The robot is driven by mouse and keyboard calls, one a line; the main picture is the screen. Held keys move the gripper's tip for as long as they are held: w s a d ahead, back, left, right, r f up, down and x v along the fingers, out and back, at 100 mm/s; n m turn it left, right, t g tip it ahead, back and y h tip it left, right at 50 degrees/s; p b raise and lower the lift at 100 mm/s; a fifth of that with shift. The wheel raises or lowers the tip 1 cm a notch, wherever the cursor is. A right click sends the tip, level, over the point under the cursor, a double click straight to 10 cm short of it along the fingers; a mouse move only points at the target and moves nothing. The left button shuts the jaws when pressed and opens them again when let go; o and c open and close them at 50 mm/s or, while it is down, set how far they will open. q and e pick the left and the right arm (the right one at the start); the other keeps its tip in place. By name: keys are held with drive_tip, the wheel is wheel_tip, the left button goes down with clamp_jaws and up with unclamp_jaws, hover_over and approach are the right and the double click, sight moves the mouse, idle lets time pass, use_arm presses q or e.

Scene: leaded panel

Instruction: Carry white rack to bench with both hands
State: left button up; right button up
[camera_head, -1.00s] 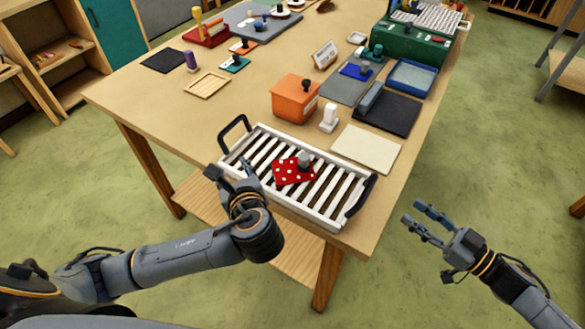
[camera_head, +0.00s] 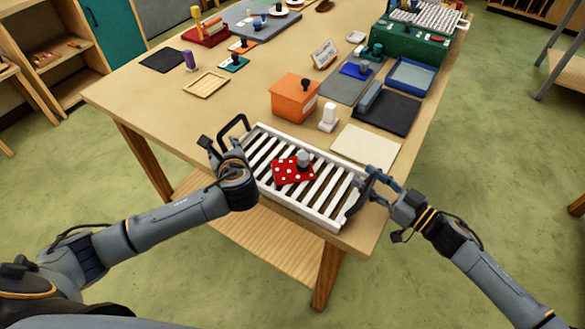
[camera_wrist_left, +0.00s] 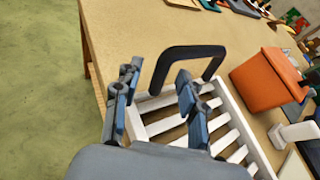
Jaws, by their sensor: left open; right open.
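The white rack (camera_head: 262,193) is a slatted tray lying on the front edge of the bench (camera_head: 140,101). A red polka-dot piece with a grey knob (camera_head: 291,171) lies on its slats. My left gripper (camera_head: 222,147) is open at the rack's left end by the black left handle (camera_head: 235,124). In the left wrist view the handle (camera_wrist_left: 189,51) rises just ahead of the two open fingers (camera_wrist_left: 155,88). My right gripper (camera_head: 379,180) is open at the rack's right end, around or beside the black right handle (camera_head: 356,200), which it partly hides. I cannot tell whether either touches.
An orange box (camera_head: 295,99), a white knobbed stamp (camera_head: 328,117) and a cream board (camera_head: 366,147) stand close behind the rack. A black tray (camera_head: 388,110) and blue tray (camera_head: 411,75) are further back. The bench's left middle is clear.

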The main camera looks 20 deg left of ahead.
sight(220, 132)
use_arm(q)
clamp_jaws()
use_arm(e)
clamp_jaws()
use_arm(q)
drive_tip(key=shift+w+r, duration=0.2)
drive_tip(key=shift+r, duration=0.05)
use_arm(e)
drive_tip(key=shift+w+r, duration=0.15)
drive_tip(key=shift+r, duration=0.15)
use_arm(q)
drive_tip(key=shift+r+p, duration=0.1)
drive_tip(key=shift+p, duration=0.2)
use_arm(e)
drive_tip(key=shift+r, duration=0.1)
